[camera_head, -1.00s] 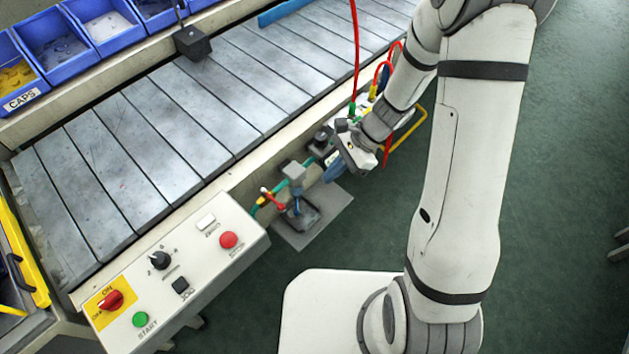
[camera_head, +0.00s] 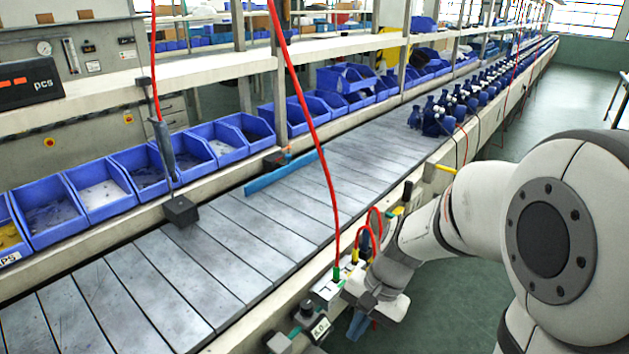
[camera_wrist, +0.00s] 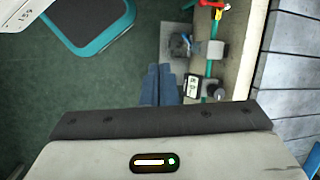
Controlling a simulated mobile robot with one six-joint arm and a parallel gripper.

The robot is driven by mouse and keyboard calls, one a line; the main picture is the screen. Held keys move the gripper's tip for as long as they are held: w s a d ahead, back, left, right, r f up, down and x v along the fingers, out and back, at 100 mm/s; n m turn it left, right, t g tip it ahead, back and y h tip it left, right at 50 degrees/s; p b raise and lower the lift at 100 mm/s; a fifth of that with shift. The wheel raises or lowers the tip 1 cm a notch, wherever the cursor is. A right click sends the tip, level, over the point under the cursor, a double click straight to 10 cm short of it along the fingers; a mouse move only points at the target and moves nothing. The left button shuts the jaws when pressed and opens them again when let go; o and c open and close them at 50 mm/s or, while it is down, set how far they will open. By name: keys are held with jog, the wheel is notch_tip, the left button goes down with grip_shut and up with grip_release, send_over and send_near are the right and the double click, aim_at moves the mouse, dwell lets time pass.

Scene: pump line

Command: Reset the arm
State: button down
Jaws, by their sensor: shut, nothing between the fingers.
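My gripper (camera_wrist: 158,84) shows at the middle of the wrist view, its two blue fingers side by side, shut and with nothing between them. In the head view my gripper (camera_head: 356,325) points down beside the near side rail of the conveyor (camera_head: 215,262), above the green floor. My arm reaches in from the right, and the wrist partly covers the fittings on the rail.
Blue bins (camera_head: 100,186) line the conveyor's far side. A red hose (camera_head: 312,125) hangs close by my wrist. Air fittings (camera_wrist: 207,86) and a gauge (camera_head: 318,327) sit along the rail. Several dark blue pumps (camera_head: 470,105) stand farther down the line.

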jog(key=s+d+r+n+t+h, duration=0.4)
jog(key=s+d+r+n, duration=0.2)
jog(key=r, duration=0.3)
jog(key=shift+s+d, duration=0.15)
jog(key=shift+d, duration=0.35)
dwell(0.5)
